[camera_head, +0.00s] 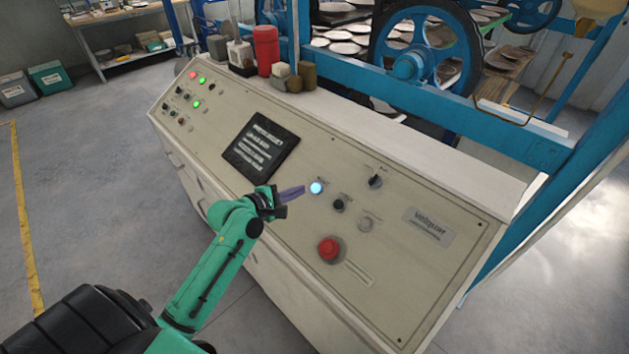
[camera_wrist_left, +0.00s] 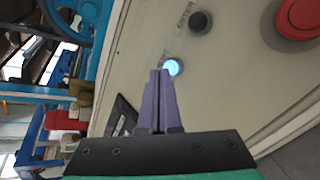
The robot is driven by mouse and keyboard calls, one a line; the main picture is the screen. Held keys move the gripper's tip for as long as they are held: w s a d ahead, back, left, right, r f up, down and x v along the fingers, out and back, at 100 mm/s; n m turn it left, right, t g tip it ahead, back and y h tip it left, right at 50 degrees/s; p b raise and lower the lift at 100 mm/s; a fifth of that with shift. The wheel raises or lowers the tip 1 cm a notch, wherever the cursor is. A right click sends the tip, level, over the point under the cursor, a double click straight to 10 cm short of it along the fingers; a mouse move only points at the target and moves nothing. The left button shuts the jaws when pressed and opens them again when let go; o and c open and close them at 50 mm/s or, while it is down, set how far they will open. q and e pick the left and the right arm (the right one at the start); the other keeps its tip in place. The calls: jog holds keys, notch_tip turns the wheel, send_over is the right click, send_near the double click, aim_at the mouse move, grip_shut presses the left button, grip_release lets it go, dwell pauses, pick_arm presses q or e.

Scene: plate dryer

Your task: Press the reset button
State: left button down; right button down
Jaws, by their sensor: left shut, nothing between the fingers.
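A small round button lit blue-white (camera_head: 316,188) is on the sloped cream control panel (camera_head: 295,225); its label is too small to read. My left gripper (camera_head: 301,190) is shut and empty, its purple fingers pointing at this button from the left. In the left wrist view the shut fingertips (camera_wrist_left: 159,73) are just beside the lit button (camera_wrist_left: 173,68) and partly overlap its edge. I cannot tell whether they touch it. My right gripper is not in view.
A red mushroom button (camera_head: 329,248), a black knob (camera_head: 339,205) and a black switch (camera_head: 376,181) sit nearby. A dark screen (camera_head: 261,147) is left of the lit button. Jars and a red canister (camera_head: 266,50) stand on the top ledge. Blue machine frame (camera_head: 470,95) rises behind.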

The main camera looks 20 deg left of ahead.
aim_at(316, 188)
pick_arm(q)
jog(key=r+n, duration=0.1)
jog(key=w+a+r+n+t, duration=0.1)
jog(key=r, duration=0.1)
jog(key=r+n, duration=0.1)
jog(key=n, duration=0.1)
jog(key=shift+w+a+r+t, duration=0.15)
jog(key=shift+w+a+t, duration=0.15)
jog(key=shift+w, duration=0.05)
jog(key=w+f+b, duration=0.1)
jog(key=f+b, duration=0.1)
jog(key=w+f+b, duration=0.1)
jog(key=f+b, duration=0.1)
jog(key=w+d+f+b, duration=0.1)
jog(key=f+b, duration=0.1)
jog(key=b, duration=0.1)
jog(key=shift+w+d+f+b, duration=0.2)
jog(key=shift+w+f+b, duration=0.15)
jog(key=shift+w+f, duration=0.4)
jog(key=shift+s+f, duration=0.1)
jog(key=shift+f, duration=0.05)
dwell(0.9)
jog(key=shift+d+f, duration=0.1)
jog(key=shift+f, duration=0.25)
jog(key=shift+w, duration=0.2)
